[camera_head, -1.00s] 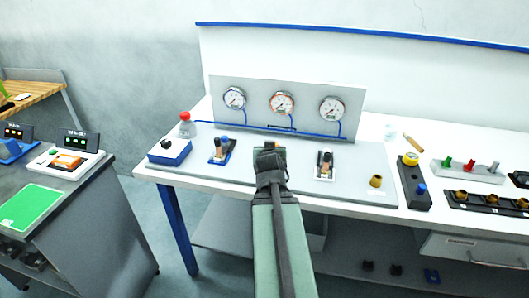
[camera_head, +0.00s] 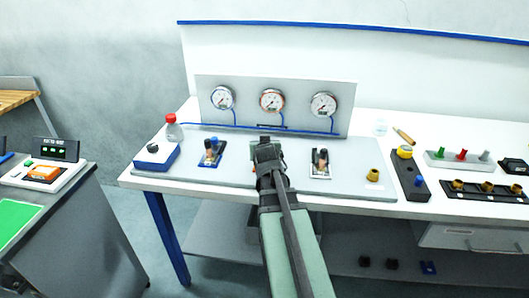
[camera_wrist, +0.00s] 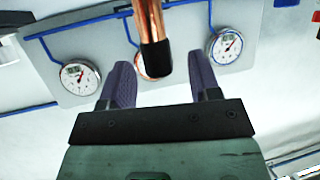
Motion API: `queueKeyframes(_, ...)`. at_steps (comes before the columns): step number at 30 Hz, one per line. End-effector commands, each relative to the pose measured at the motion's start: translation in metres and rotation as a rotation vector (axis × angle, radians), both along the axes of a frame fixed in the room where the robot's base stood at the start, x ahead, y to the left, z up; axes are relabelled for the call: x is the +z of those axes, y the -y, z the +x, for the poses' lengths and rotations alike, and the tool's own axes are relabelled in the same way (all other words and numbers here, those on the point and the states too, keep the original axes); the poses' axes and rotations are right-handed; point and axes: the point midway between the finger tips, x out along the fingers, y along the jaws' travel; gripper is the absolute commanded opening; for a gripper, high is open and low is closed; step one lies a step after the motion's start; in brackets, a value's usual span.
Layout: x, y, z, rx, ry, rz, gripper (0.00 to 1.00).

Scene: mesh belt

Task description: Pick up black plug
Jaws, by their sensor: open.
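My gripper (camera_head: 267,147) is open over the middle of the grey panel, below the gauges. In the wrist view its two purple-grey fingers (camera_wrist: 160,84) stand apart, pointing toward the gauges. A copper tube with a black end piece (camera_wrist: 155,58) comes down from the top of the wrist view between them, with gaps on both sides. I take this end piece for the black plug, but cannot be sure. In the head view my gripper hides most of this spot. Another black-topped copper piece (camera_head: 320,157) stands in a white-framed fixture to the right.
A brass fitting (camera_head: 373,175) sits at the panel's right. Three gauges (camera_head: 271,101) stand behind on an upright plate.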

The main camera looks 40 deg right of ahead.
Motion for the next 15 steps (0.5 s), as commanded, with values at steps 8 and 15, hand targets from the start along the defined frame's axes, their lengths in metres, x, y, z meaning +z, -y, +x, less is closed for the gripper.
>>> queueKeyframes(8,-0.012,0.02,0.019,-0.002,0.0,-0.001,0.57)
queueKeyframes(15,-0.012,0.019,0.019,-0.002,0.0,-0.001,0.34)
